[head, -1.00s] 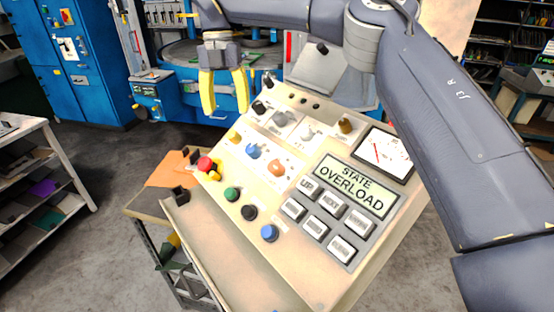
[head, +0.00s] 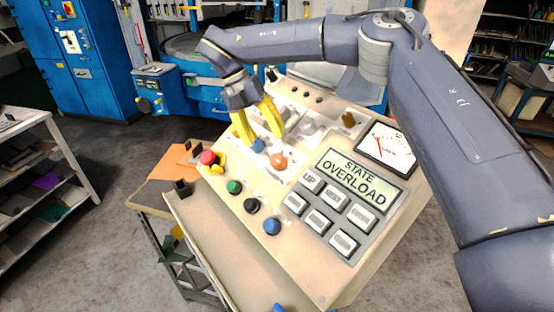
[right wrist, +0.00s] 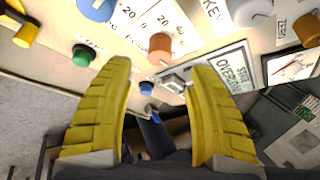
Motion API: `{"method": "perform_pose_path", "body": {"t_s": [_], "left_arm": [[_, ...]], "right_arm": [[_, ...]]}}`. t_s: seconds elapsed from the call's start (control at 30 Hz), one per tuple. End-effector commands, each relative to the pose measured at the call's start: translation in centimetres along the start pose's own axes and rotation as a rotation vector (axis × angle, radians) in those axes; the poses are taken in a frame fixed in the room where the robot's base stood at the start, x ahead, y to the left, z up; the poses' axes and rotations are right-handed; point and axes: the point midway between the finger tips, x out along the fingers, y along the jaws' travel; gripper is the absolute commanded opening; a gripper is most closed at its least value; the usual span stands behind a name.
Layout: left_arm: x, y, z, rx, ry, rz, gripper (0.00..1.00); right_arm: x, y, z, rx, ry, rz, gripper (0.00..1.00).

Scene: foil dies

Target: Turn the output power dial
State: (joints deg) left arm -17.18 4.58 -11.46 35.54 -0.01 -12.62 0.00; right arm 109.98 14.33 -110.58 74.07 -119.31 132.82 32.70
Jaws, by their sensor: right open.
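The sloped cream control panel (head: 318,285) carries several dials. A blue dial (head: 258,146) and an orange dial (head: 278,160) sit side by side on a scaled plate, and a gold dial (head: 348,119) is farther right. The labels are too small to tell which is output power. My right gripper (head: 262,134) is open with yellow fingers over the blue dial, partly hiding the panel behind. In the right wrist view the orange dial (right wrist: 160,48) shows beyond and between the fingertips (right wrist: 160,68), with the blue dial (right wrist: 97,8) at the top left. Nothing is held. My left gripper is out of view.
A red mushroom button (head: 208,157) and green (head: 234,187), black (head: 251,206) and blue (head: 272,226) buttons line the panel's left and front. A display (head: 352,182) reads STATE OVERLOAD, above several keys. A needle meter (head: 385,148) is at the right.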

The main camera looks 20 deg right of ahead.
Motion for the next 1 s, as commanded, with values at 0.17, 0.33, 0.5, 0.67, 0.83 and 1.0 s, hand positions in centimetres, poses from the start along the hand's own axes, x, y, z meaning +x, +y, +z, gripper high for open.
{"method": "perform_pose_path", "body": {"t_s": [0.17, 0.33, 0.5, 0.67, 0.83, 1.0], "left_arm": [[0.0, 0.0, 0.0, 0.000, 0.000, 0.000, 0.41], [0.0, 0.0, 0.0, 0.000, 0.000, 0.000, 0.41], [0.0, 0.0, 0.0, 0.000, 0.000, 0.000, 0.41], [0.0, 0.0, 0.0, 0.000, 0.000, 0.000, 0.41], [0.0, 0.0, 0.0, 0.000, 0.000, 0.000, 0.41], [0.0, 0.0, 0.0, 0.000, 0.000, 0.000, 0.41]], "right_arm": [[3.3, 0.0, -0.1, -0.002, 0.005, -0.001, 0.57], [5.7, 0.0, 0.0, -0.001, 0.003, 0.001, 0.57], [7.3, 0.0, 0.0, 0.000, 0.002, 0.000, 0.57], [8.2, 0.0, 0.0, -0.001, 0.002, 0.001, 0.57], [8.5, 0.0, 0.0, 0.000, 0.000, 0.001, 0.57], [8.5, 0.0, 0.0, 0.000, 0.000, 0.001, 0.57]]}}
